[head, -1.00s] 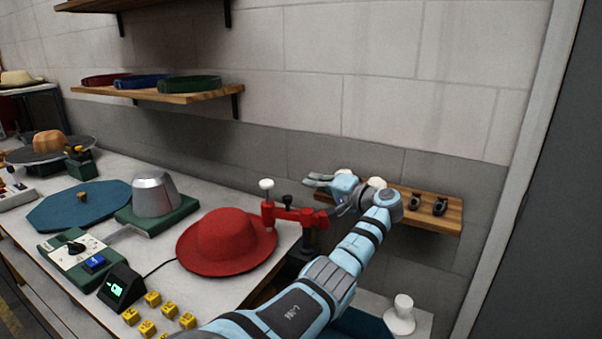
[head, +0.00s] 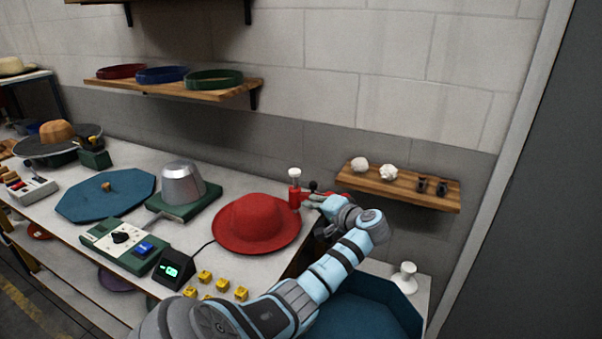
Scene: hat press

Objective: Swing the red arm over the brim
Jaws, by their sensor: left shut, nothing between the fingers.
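The red hat (head: 256,222) lies on the bench with its wide brim around it. The red arm (head: 295,197), topped by a white knob, stands at the back right edge of the brim. Its tip looks close to the brim; I cannot tell whether it overlaps it. The rest of the red arm is partly hidden behind my left gripper (head: 311,201). My left gripper is shut and empty, right beside the red arm near a black knob. I cannot tell if it touches. My right gripper is not in view.
A metal dome (head: 183,182) on a green base and a control box (head: 125,246) stand left of the hat. Several yellow cubes (head: 205,277) lie in front. A wooden wall shelf (head: 400,188) is behind my left arm. A blue tray (head: 350,311) sits lower right.

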